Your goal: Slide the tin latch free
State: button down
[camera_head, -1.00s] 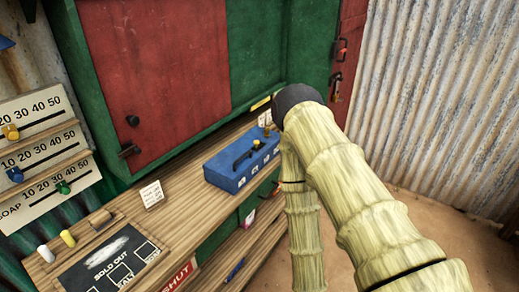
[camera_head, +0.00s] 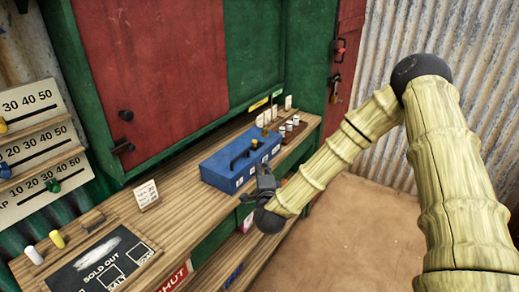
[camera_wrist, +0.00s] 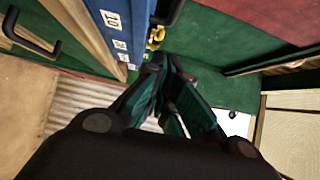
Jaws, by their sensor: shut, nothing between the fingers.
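A blue tin (camera_head: 235,158) sits on the wooden counter, with a dark handle (camera_head: 240,159) and a small yellow latch (camera_head: 254,143) on top. In the wrist view the tin's blue side (camera_wrist: 122,28) with white labels is at the top left, and the yellow latch (camera_wrist: 155,38) shows just beyond my fingertips. In the wrist view my gripper's fingers (camera_wrist: 165,70) are together and empty. Whether they touch the tin cannot be told.
Several small white-topped jars (camera_head: 290,125) stand right of the tin. A price card (camera_head: 146,195) stands left of it, and a sold-out board (camera_head: 100,262) lies nearer. Red and green shutters (camera_head: 150,75) rise behind.

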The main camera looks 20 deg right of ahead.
jog(key=shift+w, duration=0.1)
jog(key=p, duration=0.5)
send_near(264, 149)
jog(key=w+r, duration=0.1)
jog(key=w, duration=0.1)
jog(key=w+r, duration=0.1)
jog(key=w, duration=0.1)
jog(key=w+r, duration=0.1)
jog(key=w, duration=0.1)
jog(key=shift+w+a, duration=0.3)
jog(key=shift+w, duration=0.05)
jog(key=shift+w+d, duration=0.15)
jog(key=shift+w, duration=0.35)
jog(key=shift+f, duration=0.1)
jog(key=shift+w+d+f+b, duration=0.1)
jog(key=shift+w+d+b, duration=0.7)
jog(key=shift+d+b, duration=0.2)
jog(key=shift+w+d, duration=0.25)
jog(key=shift+d, duration=0.15)
jog(key=shift+r, duration=0.25)
